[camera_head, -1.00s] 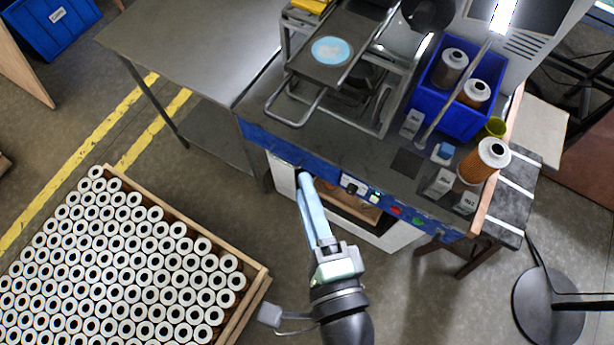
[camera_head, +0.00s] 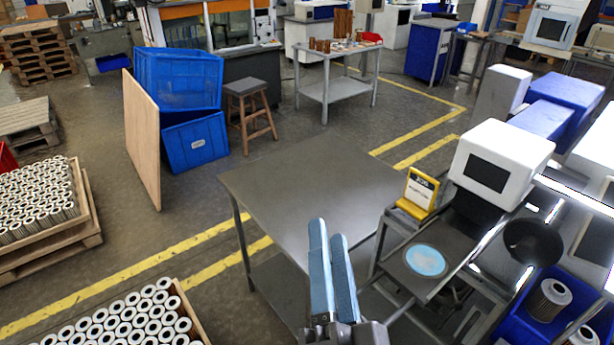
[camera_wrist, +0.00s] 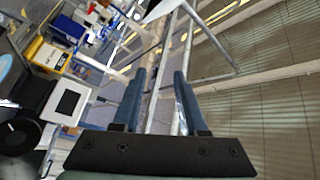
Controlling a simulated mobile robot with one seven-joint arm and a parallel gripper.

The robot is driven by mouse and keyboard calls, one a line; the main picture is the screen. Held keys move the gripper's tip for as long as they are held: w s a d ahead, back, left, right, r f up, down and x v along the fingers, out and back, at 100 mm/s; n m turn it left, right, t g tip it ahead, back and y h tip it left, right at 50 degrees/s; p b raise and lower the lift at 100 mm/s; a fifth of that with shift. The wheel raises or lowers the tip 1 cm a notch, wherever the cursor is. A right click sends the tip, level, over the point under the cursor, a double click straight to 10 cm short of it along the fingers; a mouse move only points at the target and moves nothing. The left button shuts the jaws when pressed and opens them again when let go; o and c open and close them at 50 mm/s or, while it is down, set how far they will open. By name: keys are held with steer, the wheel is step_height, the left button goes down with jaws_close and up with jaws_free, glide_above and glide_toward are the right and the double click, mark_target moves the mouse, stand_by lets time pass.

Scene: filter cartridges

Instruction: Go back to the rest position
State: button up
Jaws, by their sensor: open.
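My gripper (camera_head: 330,268) shows at the lower middle of the head view, with its two blue fingers pointing up and away over the near edge of the bare metal table (camera_head: 318,185). In the wrist view my gripper (camera_wrist: 158,100) has its fingers apart with a clear gap between them. Nothing is held. Beyond the fingers the wrist view shows metal bars and windows with blinds.
To the right stand a white device with a dark screen (camera_head: 487,172), a yellow display (camera_head: 420,192) and a plate with a pale blue disc (camera_head: 425,260). A blue bin (camera_head: 542,325) holds filter cartridges. Crates of cartridges (camera_head: 178,300) lie lower left. Blue crates (camera_head: 195,143) stand behind.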

step_height(320, 180, up, 31)
steer(key=s+a+n+t+h, duration=0.1)
steer(key=s+a+n+t, duration=0.1)
steer(key=n+t, duration=0.4)
steer(key=n, duration=0.4)
steer(key=shift+s+a+t, duration=0.3)
steer(key=shift+s, duration=0.1)
